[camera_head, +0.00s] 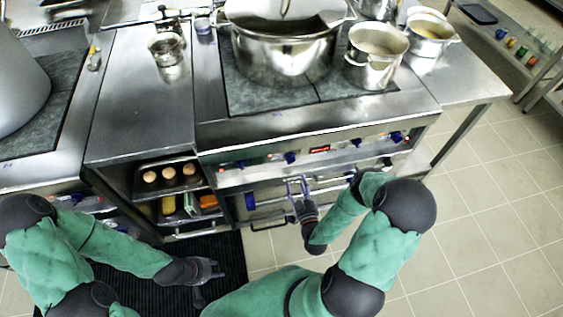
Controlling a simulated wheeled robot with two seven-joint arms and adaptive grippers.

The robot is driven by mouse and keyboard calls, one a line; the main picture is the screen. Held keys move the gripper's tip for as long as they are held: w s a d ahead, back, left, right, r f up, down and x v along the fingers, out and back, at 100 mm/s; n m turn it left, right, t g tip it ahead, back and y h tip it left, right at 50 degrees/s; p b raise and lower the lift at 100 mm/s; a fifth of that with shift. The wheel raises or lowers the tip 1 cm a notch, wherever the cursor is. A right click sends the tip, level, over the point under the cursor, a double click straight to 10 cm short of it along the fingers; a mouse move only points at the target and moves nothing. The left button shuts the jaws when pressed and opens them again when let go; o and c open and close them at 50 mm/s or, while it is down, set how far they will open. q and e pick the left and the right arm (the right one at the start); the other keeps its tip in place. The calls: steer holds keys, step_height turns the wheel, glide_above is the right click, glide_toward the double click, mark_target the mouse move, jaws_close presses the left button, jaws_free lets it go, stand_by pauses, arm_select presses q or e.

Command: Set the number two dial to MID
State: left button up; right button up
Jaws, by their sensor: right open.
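The stove's front panel (335,148) carries several blue dials. The second dial from the left (290,157) sits left of a small red display. Its number and pointer setting are too small to read. My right gripper (297,184) is open, its two fingers pointing up toward the panel, below the second dial and in front of the oven handle area. It appears apart from the dial. My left gripper (212,279) is low at the left, over the black floor mat, with its fingers apart and nothing visible between them.
A big lidded stockpot (285,58) and a smaller pot (375,55) stand on the stove top. The oven handle bar (330,187) runs below the dials. An open shelf with eggs (168,173) is at the left. The tiled floor (490,225) at right is clear.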

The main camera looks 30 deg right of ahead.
mark_target(292, 163)
steer(key=b+x, duration=0.2)
steer(key=x, duration=0.8)
steer(key=shift+w, duration=0.35)
steer(key=c, duration=1.1)
